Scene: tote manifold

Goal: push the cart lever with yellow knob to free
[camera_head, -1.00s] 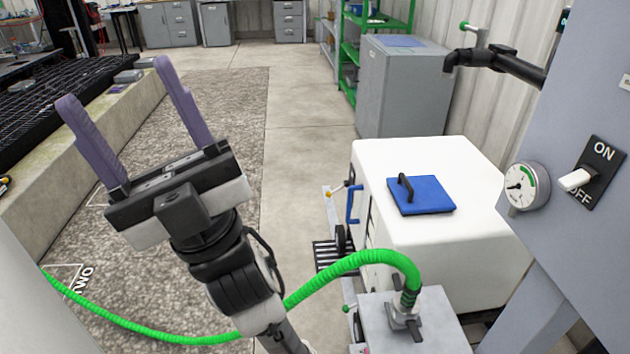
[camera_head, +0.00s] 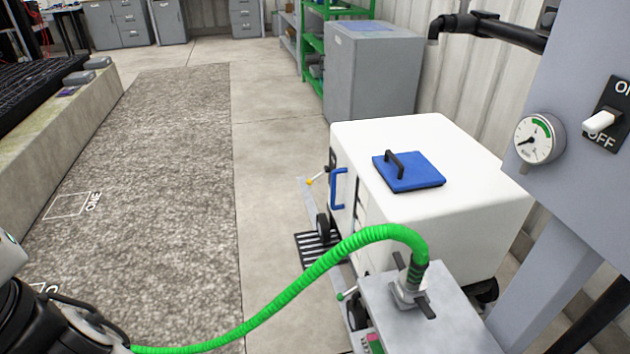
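The lever with the yellow knob (camera_head: 310,182) is small and sits low at the left side of the white cart (camera_head: 450,148), near the cart's blue handle (camera_head: 337,188). Its rod runs from the knob up and right toward the cart. Whether it stands at free is too small to tell. My gripper is out of the picture; only part of my arm shows at the lower left corner, well apart from the lever.
A green hose (camera_head: 330,262) runs from a grey box (camera_head: 432,312) across the front to the lower left. A drain grate (camera_head: 318,250) lies beside the cart. A wall panel with a gauge (camera_head: 539,138) stands at right.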

